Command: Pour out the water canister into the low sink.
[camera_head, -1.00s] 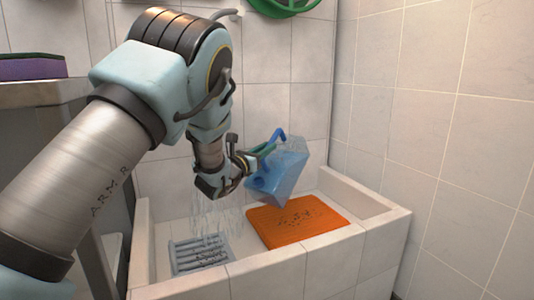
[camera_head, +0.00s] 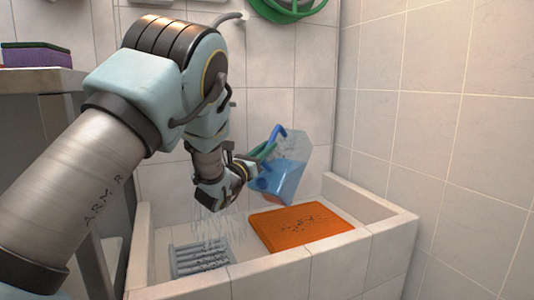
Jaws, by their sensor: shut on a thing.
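The water canister (camera_head: 287,172) is a clear bluish container with a blue handle. It is tilted and held above the low sink (camera_head: 345,236), with some blue water visible inside. My gripper (camera_head: 250,165) is shut on the canister at its handle side; the fingertips are partly hidden. Thin streams of water (camera_head: 218,222) fall below my gripper onto the grey grate (camera_head: 201,258) in the left part of the sink. The canister's mouth is hard to make out behind my gripper.
An orange mat (camera_head: 300,228) with dark specks lies in the sink's right part. A counter (camera_head: 38,81) at the left carries a green and purple sponge (camera_head: 36,55). A green hose (camera_head: 285,10) hangs on the tiled back wall. Tiled wall closes the right side.

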